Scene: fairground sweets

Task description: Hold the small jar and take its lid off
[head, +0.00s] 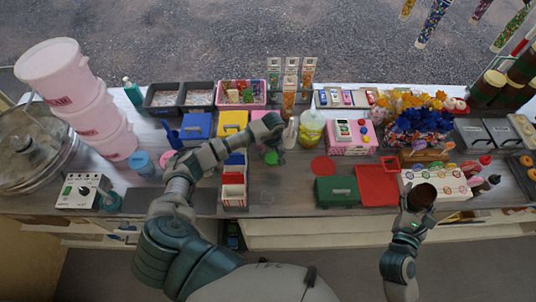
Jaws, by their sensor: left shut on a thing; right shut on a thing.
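My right gripper (414,207) is at the front right, shut on a dark brown round thing (424,193) in front of a white patterned box. This may be the small jar, seen from above; I cannot tell whether a lid is on it. My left gripper (275,130) is over the middle of the counter, beside a white bottle (290,133). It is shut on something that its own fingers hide. A small bright green round thing (271,158) shows just below it. I cannot tell whether it is held or lies on the counter.
A yellow-green jar (311,127) stands right of my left gripper. Stacked pink tubs (92,103) stand at the left. Bare counter (290,190) shows at the front middle.

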